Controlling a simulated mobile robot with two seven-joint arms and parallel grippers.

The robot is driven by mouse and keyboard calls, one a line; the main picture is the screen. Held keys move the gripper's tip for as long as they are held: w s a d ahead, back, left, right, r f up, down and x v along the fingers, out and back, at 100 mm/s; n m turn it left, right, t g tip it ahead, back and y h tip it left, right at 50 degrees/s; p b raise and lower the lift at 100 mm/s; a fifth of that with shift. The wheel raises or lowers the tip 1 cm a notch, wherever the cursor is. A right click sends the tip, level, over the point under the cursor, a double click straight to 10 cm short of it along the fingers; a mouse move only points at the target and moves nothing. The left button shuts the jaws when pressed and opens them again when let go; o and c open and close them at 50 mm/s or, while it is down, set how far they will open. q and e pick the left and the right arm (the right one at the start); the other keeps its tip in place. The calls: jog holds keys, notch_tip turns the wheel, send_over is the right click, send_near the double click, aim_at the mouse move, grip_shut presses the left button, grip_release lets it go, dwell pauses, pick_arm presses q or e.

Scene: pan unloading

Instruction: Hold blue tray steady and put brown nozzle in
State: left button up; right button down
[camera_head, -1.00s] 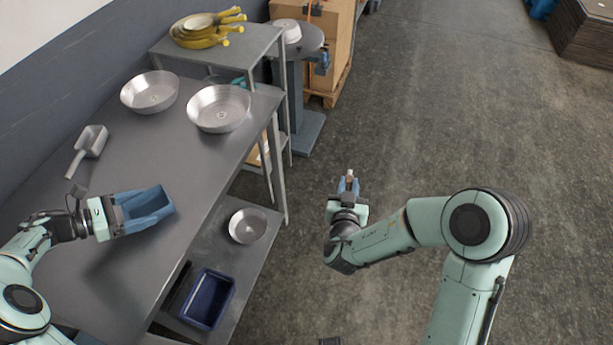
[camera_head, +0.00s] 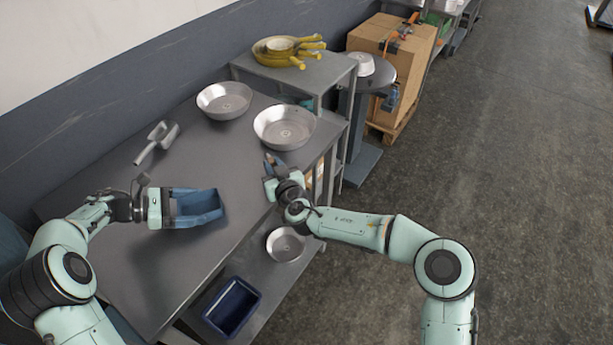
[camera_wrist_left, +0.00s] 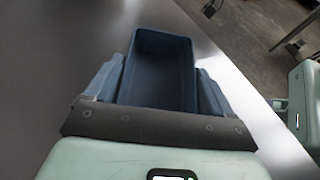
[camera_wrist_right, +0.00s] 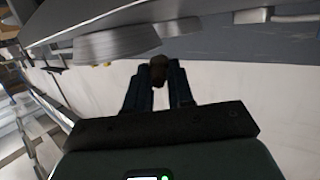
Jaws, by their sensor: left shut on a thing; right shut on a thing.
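The blue tray (camera_head: 200,205) is on or just above the grey table, its open side up. My left gripper (camera_head: 185,207) is shut on the tray. In the left wrist view the fingers flank the tray (camera_wrist_left: 160,70), whose visible inside is empty. My right gripper (camera_head: 272,165) is above the table's right edge, right of and beyond the tray. In the right wrist view the right gripper (camera_wrist_right: 160,80) is shut on the small brown nozzle (camera_wrist_right: 159,74), held between the fingertips. In the head view the nozzle is too small to make out clearly.
Two metal pans (camera_head: 285,127) (camera_head: 224,100) stand at the table's far end, near my right gripper. A metal scoop (camera_head: 157,142) lies at the left. A second, dark blue bin (camera_head: 232,307) and a pan (camera_head: 286,244) are on the lower shelf. Yellow pans (camera_head: 287,50) sit on the raised shelf.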

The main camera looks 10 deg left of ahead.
jog(key=s+a+r+n+g+y, duration=0.1)
jog(key=a+n+g+y, duration=0.1)
jog(key=a, duration=0.1)
jog(key=s+a+r+n+g+y, duration=0.1)
jog(key=a+n+g+y, duration=0.1)
jog(key=a, duration=0.2)
jog(key=s+a+r+n+g+y, duration=0.1)
jog(key=a+n+g+y, duration=0.1)
jog(key=a, duration=0.2)
jog(key=shift+s+r+n, duration=0.2)
jog(key=shift+s+n, duration=0.05)
jog(key=shift+n, duration=0.05)
jog(key=s+a+n+g+y, duration=0.2)
jog(key=s+a+n+g, duration=0.1)
jog(key=s+g, duration=0.15)
jog(key=r+n+g+h, duration=0.1)
jog(key=n+g, duration=0.5)
jog(key=g, duration=0.1)
send_over(214, 217)
jog(key=shift+w+a+f, duration=0.15)
jog(key=shift+w+f, duration=0.05)
jog(key=shift+f, duration=0.3)
jog(key=shift+w+a+f, duration=0.15)
jog(key=shift+w+f, duration=0.05)
jog(key=shift+f, duration=0.3)
jog(key=shift+f, duration=0.1)
